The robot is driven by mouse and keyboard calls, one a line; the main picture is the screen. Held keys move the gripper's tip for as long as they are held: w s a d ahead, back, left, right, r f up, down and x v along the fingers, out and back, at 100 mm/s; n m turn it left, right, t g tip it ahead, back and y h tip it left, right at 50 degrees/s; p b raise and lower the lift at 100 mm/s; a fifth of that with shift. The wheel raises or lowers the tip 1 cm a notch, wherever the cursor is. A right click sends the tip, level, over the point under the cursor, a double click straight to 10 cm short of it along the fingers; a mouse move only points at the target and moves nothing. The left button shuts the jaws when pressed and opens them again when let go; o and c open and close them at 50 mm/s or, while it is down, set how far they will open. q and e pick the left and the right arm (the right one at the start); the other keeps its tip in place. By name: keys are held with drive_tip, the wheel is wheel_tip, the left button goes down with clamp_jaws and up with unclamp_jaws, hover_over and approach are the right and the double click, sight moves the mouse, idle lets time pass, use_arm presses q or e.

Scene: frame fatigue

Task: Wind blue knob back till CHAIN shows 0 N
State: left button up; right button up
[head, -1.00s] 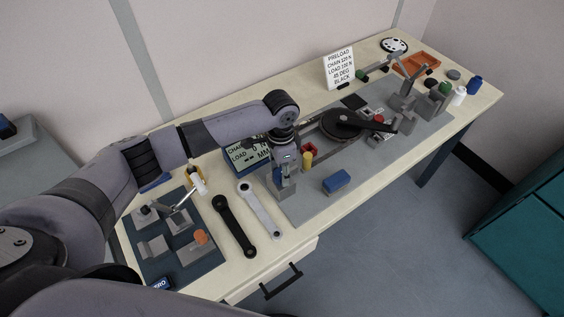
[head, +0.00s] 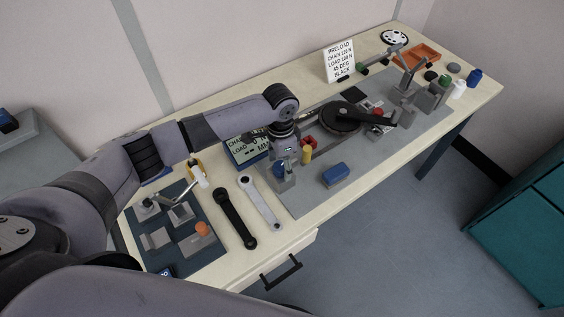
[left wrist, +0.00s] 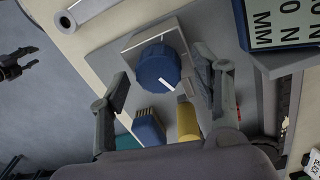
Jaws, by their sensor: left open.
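The blue knob (left wrist: 157,67) has a white mark line and sits on a grey block at the bench edge. My left gripper (left wrist: 165,75) is open, with one finger on each side of the knob and gaps between. In the head view my left gripper (head: 284,165) hangs over the block and largely hides the knob. The readout (head: 247,149) stands behind the wrist, partly covered; its CHAIN line seems to end in 0 N. It also shows cut off in the left wrist view (left wrist: 283,25).
A preload card (head: 340,62) stands at the back.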

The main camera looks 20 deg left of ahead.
sight(281, 164)
use_arm(q)
drive_tip(key=shift+r, duration=0.1)
wheel_tip(281, 164, up, 12)
drive_tip(key=shift+w+a, duration=0.2)
drive_tip(key=shift+w, duration=0.05)
idle(0.6)
